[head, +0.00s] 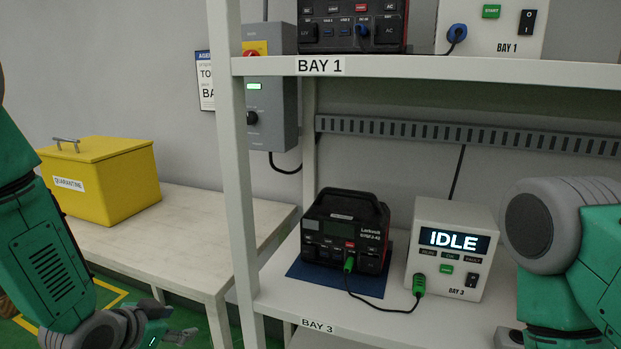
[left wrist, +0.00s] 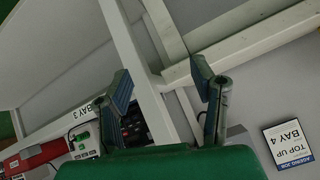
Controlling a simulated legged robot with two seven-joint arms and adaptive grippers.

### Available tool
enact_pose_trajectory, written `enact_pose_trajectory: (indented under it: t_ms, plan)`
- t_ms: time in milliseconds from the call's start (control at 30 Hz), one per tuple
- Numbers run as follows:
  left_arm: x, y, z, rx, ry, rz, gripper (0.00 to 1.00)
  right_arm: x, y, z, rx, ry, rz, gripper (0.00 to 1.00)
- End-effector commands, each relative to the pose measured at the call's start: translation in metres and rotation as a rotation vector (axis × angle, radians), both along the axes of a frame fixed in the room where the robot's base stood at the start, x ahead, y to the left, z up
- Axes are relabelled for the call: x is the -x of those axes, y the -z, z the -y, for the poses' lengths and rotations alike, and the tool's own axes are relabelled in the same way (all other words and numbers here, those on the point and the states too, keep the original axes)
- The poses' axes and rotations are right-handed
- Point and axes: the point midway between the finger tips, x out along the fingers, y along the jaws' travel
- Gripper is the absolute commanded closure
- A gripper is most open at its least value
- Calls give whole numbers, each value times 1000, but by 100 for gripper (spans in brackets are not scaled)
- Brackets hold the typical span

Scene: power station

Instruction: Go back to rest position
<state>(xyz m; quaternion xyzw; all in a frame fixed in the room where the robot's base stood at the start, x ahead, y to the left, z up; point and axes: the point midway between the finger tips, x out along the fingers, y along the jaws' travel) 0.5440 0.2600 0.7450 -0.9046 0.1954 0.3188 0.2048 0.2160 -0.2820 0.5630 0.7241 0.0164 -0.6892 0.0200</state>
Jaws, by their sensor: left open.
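My left gripper (head: 176,326) is low at the left of the head view, in front of the white table and apart from everything. In the left wrist view its two fingers (left wrist: 160,86) are spread with nothing between them. My right arm comes in at the right edge of the head view, in front of the shelf; its gripper is not clearly shown. A black and red power station (head: 343,232) stands on a blue mat (head: 320,279) on the Bay 3 shelf. A green-plugged cable joins it to the white unit (head: 452,250) reading IDLE.
A yellow quarantine box (head: 98,180) sits on the white table (head: 190,225) at left. The shelf post (head: 233,180) stands between table and Bay 3. Bay 1 above holds another station (head: 350,25) and unit (head: 490,28). A sign (left wrist: 289,143) reads TOP UP BAY 4.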

Motion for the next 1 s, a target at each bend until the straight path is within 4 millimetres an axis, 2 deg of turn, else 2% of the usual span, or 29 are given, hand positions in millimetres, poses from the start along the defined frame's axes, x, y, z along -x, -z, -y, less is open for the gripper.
enact_pose_trajectory:
  t_ms: [33, 100, 167, 200, 267, 300, 400, 500, 633, 867, 900, 1000]
  plan:
    - [30, 29, 0, 16, -43, -96, 49, 0, -5, 0, 0, 0, 0, 60]
    - [72, 63, -1, 38, -115, -218, 49, 0, -9, 0, 0, 0, 0, 60]
    - [111, 89, -3, 48, -178, -322, 49, 0, -12, 0, 0, 0, 0, 60]
    - [138, 104, -4, 52, -223, -390, 49, 0, -14, 0, 0, 0, 0, 60]
    - [178, 122, -7, 52, -288, -487, 49, 0, -17, 0, 0, 0, 0, 60]
    - [204, 131, -8, 49, -330, -547, 49, 0, -19, 0, 0, 0, 0, 60]
    - [260, 146, -13, 33, -424, -672, 49, 0, -23, 0, 0, 0, 0, 60]
    - [301, 152, -17, 16, -492, -756, 49, 0, -25, 0, 0, 0, 0, 60]
    - [327, 154, -20, 2, -538, -808, 49, 0, -26, 0, 0, 0, 0, 60]
    - [330, 155, -21, 0, -548, -816, 49, 0, -26, 0, 0, 0, 0, 60]
    - [330, 155, -21, 0, -547, -815, 63, 0, -26, 0, 0, 0, 0, 66]
    - [330, 155, -21, 0, -547, -815, 66, 0, -26, 0, 0, 0, 0, 66]
